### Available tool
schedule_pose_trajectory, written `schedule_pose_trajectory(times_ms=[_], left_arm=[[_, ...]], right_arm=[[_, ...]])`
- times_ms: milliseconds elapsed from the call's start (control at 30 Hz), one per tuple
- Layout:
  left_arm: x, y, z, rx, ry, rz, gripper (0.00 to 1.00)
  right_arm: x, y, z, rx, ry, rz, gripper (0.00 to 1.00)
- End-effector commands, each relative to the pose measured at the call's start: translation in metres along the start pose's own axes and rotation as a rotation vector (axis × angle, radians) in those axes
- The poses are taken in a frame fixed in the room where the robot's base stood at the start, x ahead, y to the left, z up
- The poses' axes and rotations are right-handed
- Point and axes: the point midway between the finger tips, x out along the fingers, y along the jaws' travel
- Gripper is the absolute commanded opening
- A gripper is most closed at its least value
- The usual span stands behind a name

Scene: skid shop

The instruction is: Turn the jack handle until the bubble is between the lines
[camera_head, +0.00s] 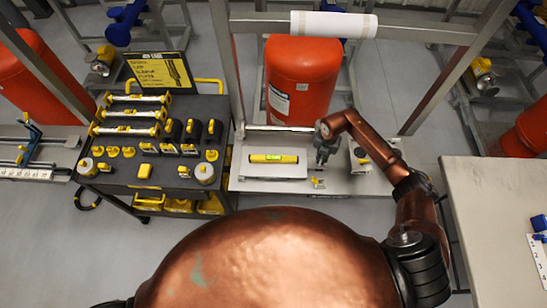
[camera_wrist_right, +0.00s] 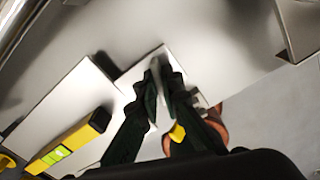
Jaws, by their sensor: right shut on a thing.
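A yellow spirit level (camera_head: 273,158) with a green vial lies on a pale block on the skid's front plate. It also shows at the lower left of the right wrist view (camera_wrist_right: 68,142). The bubble's place between the lines is too small to tell. My right gripper (camera_head: 321,162) points down just right of the level. In the right wrist view its dark fingers (camera_wrist_right: 163,78) close on a small pale grey part, the jack handle, mostly hidden by the fingers. Small yellow parts (camera_head: 318,182) sit just in front of this gripper. My left gripper is not in view.
An orange tank (camera_head: 300,75) stands behind the level inside a grey frame. A dark tool cart (camera_head: 130,174) with yellow tools stands at left. A pale table (camera_head: 490,215) is at right.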

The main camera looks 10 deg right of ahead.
Motion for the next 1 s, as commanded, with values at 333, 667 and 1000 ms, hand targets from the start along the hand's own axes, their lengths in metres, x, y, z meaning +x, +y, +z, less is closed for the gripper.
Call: schedule_pose_trajectory(times_ms=[333, 667, 1000], left_arm=[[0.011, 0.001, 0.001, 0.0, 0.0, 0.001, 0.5], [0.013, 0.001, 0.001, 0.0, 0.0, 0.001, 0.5], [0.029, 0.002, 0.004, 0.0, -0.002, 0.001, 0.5]], right_arm=[[0.001, 0.0, 0.0, -0.174, -0.001, 0.0, 0.0], [0.0, 0.001, 0.001, -0.194, -0.002, 0.001, 0.0], [0.001, 0.0, 0.001, -0.417, -0.004, 0.0, 0.0]])
